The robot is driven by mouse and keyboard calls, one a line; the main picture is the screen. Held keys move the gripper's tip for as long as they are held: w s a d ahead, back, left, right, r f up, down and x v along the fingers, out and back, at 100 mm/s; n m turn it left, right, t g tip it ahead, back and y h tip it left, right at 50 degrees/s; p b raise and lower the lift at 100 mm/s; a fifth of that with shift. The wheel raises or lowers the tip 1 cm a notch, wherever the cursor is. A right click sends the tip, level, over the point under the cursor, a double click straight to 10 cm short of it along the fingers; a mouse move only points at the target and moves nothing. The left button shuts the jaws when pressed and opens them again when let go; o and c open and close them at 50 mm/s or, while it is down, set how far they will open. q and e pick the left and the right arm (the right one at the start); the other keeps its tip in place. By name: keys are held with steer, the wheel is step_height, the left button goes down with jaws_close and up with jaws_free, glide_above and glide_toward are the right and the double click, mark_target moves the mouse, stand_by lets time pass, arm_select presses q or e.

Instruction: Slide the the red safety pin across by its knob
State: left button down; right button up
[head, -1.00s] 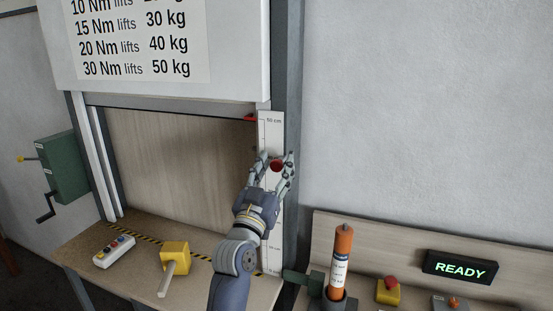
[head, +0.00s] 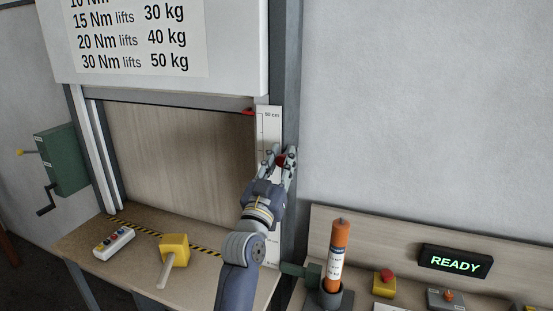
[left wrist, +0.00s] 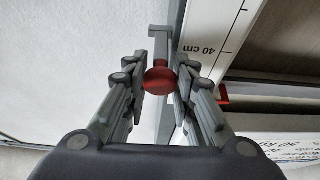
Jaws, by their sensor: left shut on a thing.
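The red knob (head: 281,160) of the safety pin is on the right post of the shutter frame, beside the white height scale (head: 268,130). In the left wrist view the round red knob (left wrist: 159,80) sits between the two fingers, in front of a grey metal part of the frame. My left gripper (head: 280,157) is shut on the knob, with a finger on either side of it. The shaft of the pin behind the knob is mostly hidden. My right gripper is in neither view.
A red pointer (head: 247,112) stands at the top of the scale. A yellow block with a handle (head: 174,250) and a button box (head: 114,242) lie on the ledge. An orange cylinder (head: 338,250) stands upright at right, near a READY display (head: 455,262). The wall at right is bare.

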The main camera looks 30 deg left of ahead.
arm_select(q)
steer(key=shift+w+d+f, duration=0.1)
steer(key=shift+w+d, duration=0.05)
steer(key=shift+d, duration=0.45)
steer(key=shift+w+d+f, duration=0.1)
steer(key=shift+w+d, duration=0.05)
steer(key=shift+d, duration=0.4)
steer(key=c, duration=1.6)
jaws_free()
steer(key=shift+a, duration=0.1)
steer(key=shift+o, duration=1.4)
steer(key=shift+r, duration=0.1)
steer(key=v, duration=1.2)
steer(key=shift+d+r, duration=0.15)
steer(key=shift+d, duration=0.3)
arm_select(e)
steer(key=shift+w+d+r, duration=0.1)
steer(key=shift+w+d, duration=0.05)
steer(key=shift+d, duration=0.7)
arm_select(q)
steer(key=shift+s, duration=0.1)
